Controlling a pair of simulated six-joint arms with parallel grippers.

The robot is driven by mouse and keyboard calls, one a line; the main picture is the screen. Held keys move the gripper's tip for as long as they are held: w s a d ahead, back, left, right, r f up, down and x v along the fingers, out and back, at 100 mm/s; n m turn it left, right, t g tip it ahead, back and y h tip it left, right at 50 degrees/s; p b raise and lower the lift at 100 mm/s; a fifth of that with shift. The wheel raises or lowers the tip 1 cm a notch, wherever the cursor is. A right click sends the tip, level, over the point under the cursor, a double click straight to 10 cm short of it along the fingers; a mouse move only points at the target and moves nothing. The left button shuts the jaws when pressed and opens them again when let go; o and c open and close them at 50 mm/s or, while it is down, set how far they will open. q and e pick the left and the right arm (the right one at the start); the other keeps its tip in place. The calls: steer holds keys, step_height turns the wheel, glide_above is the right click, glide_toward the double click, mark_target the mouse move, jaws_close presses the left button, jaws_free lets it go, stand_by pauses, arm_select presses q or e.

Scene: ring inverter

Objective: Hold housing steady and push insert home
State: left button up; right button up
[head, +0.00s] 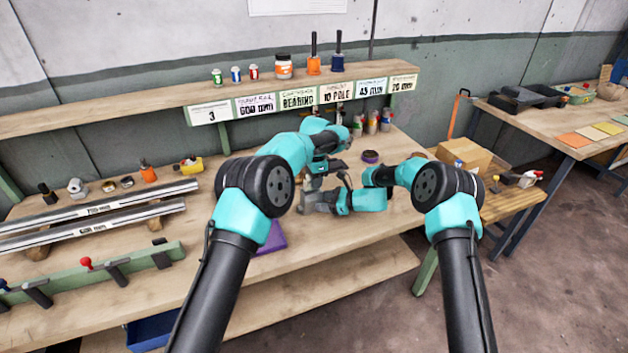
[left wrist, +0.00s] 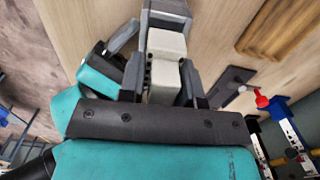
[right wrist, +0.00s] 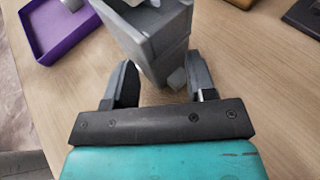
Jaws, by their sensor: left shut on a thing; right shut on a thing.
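In the left wrist view a cream block-shaped insert (left wrist: 166,45) lies in line with a dark grey part at the top edge. My left gripper (left wrist: 164,82) is shut on the insert, with fingers on both sides. In the head view both grippers meet over the bench, and my arms hide much of the contact. I cannot tell how deep the insert sits.
In the head view, two labelled rails (head: 100,215) lie at the left and a shelf (head: 150,108) with several sign cards stands behind. A cardboard box (head: 464,155) stands at the right.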

arm_select(q)
steer(key=shift+f, duration=1)
stand_by(0.4)
steer(key=o, duration=1)
steer(key=shift+f, duration=0.1)
steer(key=r, duration=1.2)
steer(key=shift+d+r, duration=0.1)
steer(key=shift+d, duration=0.1)
steer(key=shift+c, duration=0.3)
